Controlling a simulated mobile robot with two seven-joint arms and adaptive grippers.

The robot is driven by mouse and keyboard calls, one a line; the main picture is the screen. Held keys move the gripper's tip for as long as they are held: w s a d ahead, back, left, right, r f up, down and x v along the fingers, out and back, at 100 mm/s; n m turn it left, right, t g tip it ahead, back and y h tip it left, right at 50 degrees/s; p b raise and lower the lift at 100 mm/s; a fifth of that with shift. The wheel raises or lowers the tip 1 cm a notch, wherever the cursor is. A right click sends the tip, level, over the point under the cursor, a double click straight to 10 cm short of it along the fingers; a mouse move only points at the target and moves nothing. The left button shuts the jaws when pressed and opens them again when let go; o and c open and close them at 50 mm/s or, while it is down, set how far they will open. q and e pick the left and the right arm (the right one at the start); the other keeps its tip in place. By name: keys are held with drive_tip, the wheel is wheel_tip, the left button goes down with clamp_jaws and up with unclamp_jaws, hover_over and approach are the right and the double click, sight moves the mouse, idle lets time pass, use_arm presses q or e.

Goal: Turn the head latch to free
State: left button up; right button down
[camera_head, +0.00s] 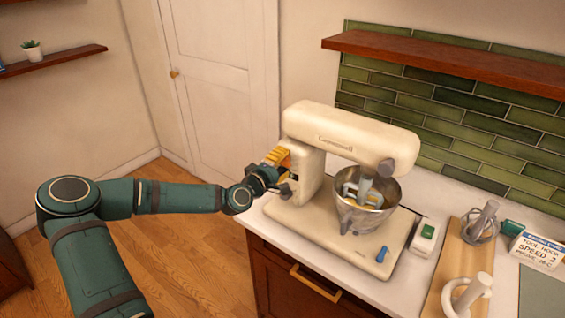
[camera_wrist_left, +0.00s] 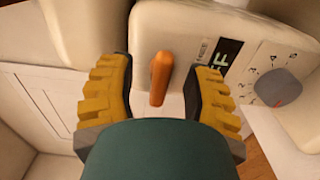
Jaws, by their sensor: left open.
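The cream stand mixer (camera_head: 350,135) stands on the counter with its head level over the bowl. Its head latch (camera_wrist_left: 161,78) is an orange lever on the mixer's side, seen in the left wrist view, standing roughly upright with a slight tilt. A dark label (camera_wrist_left: 226,60) to its right is partly covered, with a letter F readable. My left gripper (camera_head: 277,163) is at the mixer's column. In the left wrist view its yellow fingers (camera_wrist_left: 160,85) are open, one on each side of the lever, with gaps visible. The latch is hidden in the head view. My right gripper is not in view.
A grey numbered dial (camera_wrist_left: 278,88) is right of the latch. The steel bowl (camera_head: 366,205) sits under the mixer head. A wooden board (camera_head: 446,278) with a whisk (camera_head: 482,222), and a task card (camera_head: 537,250), lie to the right. A shelf (camera_head: 440,58) overhangs behind.

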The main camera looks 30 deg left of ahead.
use_arm(q)
clamp_jaws()
